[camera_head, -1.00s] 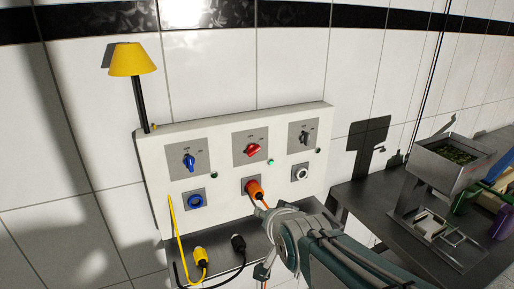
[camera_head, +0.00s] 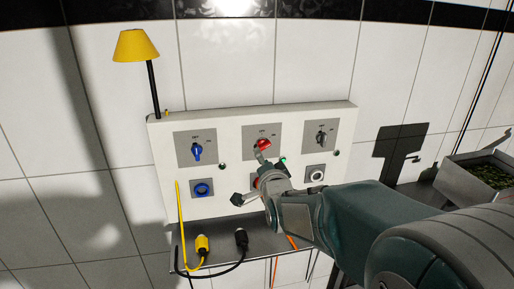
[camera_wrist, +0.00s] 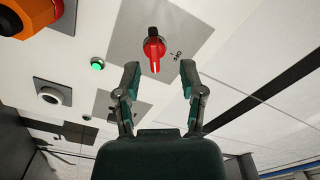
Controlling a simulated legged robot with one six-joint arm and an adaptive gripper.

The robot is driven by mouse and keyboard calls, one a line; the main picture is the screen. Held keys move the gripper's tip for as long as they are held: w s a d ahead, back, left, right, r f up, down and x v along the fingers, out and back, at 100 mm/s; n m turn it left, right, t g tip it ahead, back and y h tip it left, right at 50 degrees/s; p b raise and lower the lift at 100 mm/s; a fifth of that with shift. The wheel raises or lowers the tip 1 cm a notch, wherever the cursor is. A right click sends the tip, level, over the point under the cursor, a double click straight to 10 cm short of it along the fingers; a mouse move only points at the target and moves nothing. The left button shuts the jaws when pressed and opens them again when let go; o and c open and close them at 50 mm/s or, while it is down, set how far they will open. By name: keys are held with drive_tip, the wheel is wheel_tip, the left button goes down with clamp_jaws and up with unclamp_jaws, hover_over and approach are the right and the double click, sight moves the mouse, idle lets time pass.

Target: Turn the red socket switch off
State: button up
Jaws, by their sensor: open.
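The red switch (camera_head: 263,144) is a rotary knob on a grey plate in the middle of the white panel (camera_head: 222,117). Its handle is tilted in the head view. It also shows in the wrist view (camera_wrist: 154,52), ahead of and between the fingertips. My gripper (camera_wrist: 160,76) is open and empty, with one finger to each side of the knob's line. In the head view my gripper (camera_head: 254,174) is just below the knob and hides most of the orange plug, which shows in the wrist view (camera_wrist: 32,16). I cannot tell whether a finger touches the knob.
A blue switch (camera_head: 198,151) is left of the red one and a black switch (camera_head: 321,138) right of it. A green lamp (camera_wrist: 98,64) glows beside the red switch's plate. A yellow lamp (camera_head: 136,46) stands above the panel.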

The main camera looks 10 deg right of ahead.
sight(264, 148)
drive_tip(key=w+d, duration=0.2)
drive_tip(key=w, duration=0.1)
drive_tip(key=w+d, duration=0.1)
drive_tip(key=w, duration=0.1)
drive_tip(key=shift+w, duration=0.25)
drive_tip(key=shift+w+a, duration=0.1)
drive_tip(key=shift+w, duration=0.05)
drive_tip(key=shift+w+a, duration=0.2)
drive_tip(key=shift+a, duration=0.65)
drive_tip(key=c, duration=0.6)
drive_tip(key=shift+d, duration=0.25)
clamp_jaws()
